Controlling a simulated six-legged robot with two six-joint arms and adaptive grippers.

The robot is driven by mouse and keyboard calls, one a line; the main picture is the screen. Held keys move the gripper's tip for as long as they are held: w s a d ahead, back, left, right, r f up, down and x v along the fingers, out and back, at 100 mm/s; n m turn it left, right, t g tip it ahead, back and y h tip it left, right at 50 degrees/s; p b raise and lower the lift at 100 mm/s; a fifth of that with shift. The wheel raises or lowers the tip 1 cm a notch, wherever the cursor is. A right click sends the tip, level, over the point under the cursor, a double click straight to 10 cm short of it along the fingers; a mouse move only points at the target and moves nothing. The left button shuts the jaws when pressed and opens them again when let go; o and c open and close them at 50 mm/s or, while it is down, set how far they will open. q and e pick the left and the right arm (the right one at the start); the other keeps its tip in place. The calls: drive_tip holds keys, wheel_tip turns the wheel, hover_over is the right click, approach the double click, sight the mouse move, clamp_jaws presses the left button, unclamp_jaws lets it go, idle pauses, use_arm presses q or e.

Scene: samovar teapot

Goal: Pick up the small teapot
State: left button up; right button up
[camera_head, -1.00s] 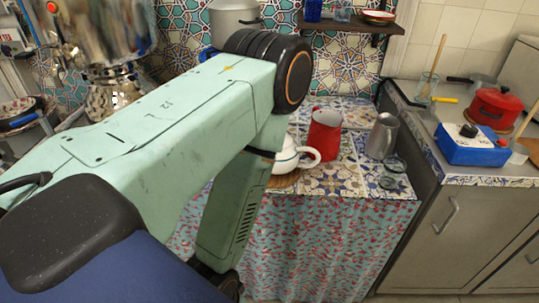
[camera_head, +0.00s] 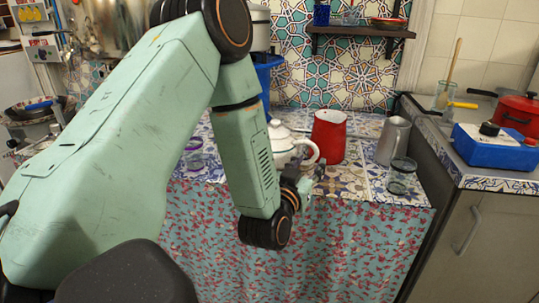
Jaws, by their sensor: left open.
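The small white teapot (camera_head: 283,143) stands on the tiled counter, with its lid on top and its handle toward the right. My left forearm covers its left side, and my wrist and gripper hide its lower right part. My left gripper (camera_head: 317,172) is just in front of the teapot's handle side, near the counter's front edge. It is open, and nothing shows between its fingers. I cannot tell whether it touches the teapot. My right gripper is out of view.
A red pitcher (camera_head: 328,136) stands right behind the teapot. A grey metal jug (camera_head: 392,140) and a glass (camera_head: 401,176) stand farther right. A patterned curtain (camera_head: 340,245) hangs below the counter edge. A blue box (camera_head: 495,146) sits on the right-hand counter.

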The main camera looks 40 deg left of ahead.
sight(315, 155)
use_arm(q)
drive_tip(key=shift+w+a+f, duration=0.1)
drive_tip(key=shift+w+a, duration=0.15)
drive_tip(key=shift+w, duration=0.3)
drive_tip(key=shift+w+b, duration=0.3)
drive_tip(key=shift+w, duration=0.1)
drive_tip(key=x, duration=0.2)
drive_tip(key=b+x, duration=0.1)
drive_tip(key=x, duration=0.1)
drive_tip(key=shift+a+f, duration=0.2)
drive_tip(key=shift+a, duration=0.05)
drive_tip(key=shift+d+r, duration=0.25)
drive_tip(key=shift+d, duration=0.05)
drive_tip(key=shift+a+f, duration=0.15)
drive_tip(key=shift+a, duration=0.05)
drive_tip(key=c, duration=0.4)
drive_tip(key=shift+d, duration=0.1)
clamp_jaws()
